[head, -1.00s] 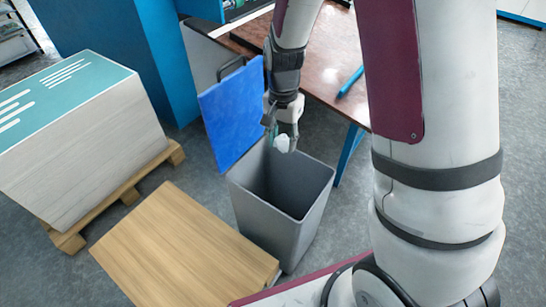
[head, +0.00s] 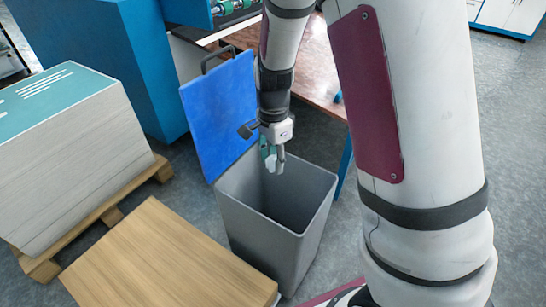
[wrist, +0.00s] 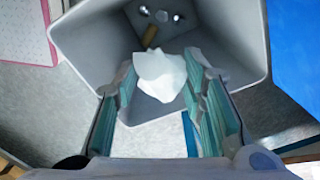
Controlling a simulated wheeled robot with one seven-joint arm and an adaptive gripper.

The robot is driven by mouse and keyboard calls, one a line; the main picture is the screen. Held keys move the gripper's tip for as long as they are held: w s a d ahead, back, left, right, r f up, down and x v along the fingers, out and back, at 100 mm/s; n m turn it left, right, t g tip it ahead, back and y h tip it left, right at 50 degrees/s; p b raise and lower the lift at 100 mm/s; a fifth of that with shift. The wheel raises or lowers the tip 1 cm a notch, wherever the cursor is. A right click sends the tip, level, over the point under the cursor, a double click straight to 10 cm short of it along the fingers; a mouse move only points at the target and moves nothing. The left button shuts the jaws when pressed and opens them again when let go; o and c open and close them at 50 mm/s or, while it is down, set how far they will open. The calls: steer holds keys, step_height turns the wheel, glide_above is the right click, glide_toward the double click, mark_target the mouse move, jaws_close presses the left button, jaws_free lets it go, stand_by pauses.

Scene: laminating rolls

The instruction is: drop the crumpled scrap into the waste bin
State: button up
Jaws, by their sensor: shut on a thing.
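The crumpled scrap (wrist: 160,75) is white and sits between the fingertips of my gripper (wrist: 163,95), which is shut on it. In the head view my gripper (head: 273,162) points down over the back part of the waste bin's opening, and the scrap (head: 271,165) shows small at its tips. The waste bin (head: 262,235) is grey, square and open at the top, with a blue lid (head: 220,110) standing up behind it. In the wrist view the bin (wrist: 90,35) opens beneath the scrap, and a few small items lie on its floor.
A wooden board-topped stack (head: 165,255) stands left of the bin. A pallet (head: 100,220) with a tall paper stack (head: 75,160) is farther left. A brown table (head: 315,65) is behind the bin. My arm covers the right side.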

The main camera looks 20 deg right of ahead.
mark_target(273, 160)
steer(key=shift+f+b, duration=1.25)
steer(key=shift+f, duration=0.4)
steer(key=o, duration=0.8)
steer(key=shift+r, duration=0.15)
step_height(273, 160, up, 12)
steer(key=shift+f, duration=0.1)
